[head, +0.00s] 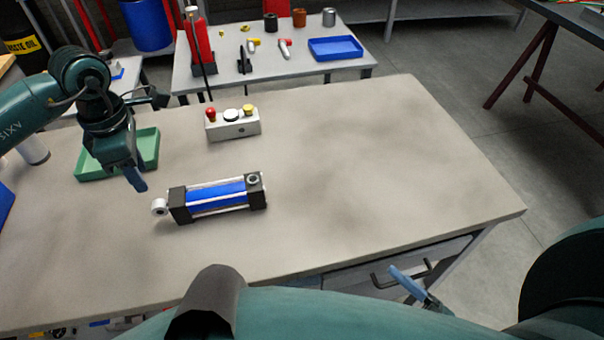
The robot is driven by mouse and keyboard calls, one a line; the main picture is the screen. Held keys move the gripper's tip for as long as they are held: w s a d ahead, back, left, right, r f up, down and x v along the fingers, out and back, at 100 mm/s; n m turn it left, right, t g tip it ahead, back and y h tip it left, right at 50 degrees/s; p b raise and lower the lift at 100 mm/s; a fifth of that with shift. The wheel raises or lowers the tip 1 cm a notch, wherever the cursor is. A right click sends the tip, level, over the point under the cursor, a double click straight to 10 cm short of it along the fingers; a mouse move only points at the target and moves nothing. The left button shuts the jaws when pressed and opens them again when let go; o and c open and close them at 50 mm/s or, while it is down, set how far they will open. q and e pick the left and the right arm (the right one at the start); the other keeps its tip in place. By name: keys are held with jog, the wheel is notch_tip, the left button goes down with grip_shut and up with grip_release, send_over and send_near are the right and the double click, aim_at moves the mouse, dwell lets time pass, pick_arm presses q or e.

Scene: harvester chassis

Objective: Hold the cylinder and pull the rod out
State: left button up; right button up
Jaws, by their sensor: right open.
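The cylinder (218,197) lies on its side on the workbench, with a blue barrel, dark end blocks and silver tie bars. The rod's pale round eye end (159,207) sticks out a short way at its left end. My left gripper (135,181) points down above the bench, up and left of the rod end and apart from it. Its blue finger shows, but the gap between fingers cannot be made out. My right gripper (408,283) is open, low in the view by the bench's front edge, far from the cylinder and partly hidden by my arm.
A green tray (88,168) lies behind my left gripper. A control box (233,126) with red, white and yellow buttons stands behind the cylinder. The bench (380,170) is clear on the right.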

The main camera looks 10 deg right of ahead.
jog(key=s+d+r+n+t, duration=0.2)
jog(key=s+d+r+t, duration=0.3)
jog(key=d, duration=0.4)
jog(key=w+d+r+n, duration=0.1)
jog(key=w+r+n, duration=0.2)
jog(key=w, duration=0.8)
jog(key=w+d+r+n, duration=0.1)
jog(key=w+r+n, duration=0.1)
jog(key=w, duration=0.9)
jog(key=w+r+n, duration=0.3)
jog(key=w, duration=0.8)
jog(key=w+a+r+n+g+y, duration=0.5)
jog(key=n+g+y, duration=0.4)
jog(key=n, duration=0.8)
jog(key=n+g, duration=1.2)
send_near(239, 185)
jog(key=d, duration=0.3)
jog(key=shift+w+d+f, duration=0.1)
jog(key=shift+w+d, duration=0.05)
jog(key=shift+a+f, duration=0.15)
jog(key=shift+a, duration=0.15)
jog(key=a, duration=1.2)
jog(key=shift+a, duration=0.35)
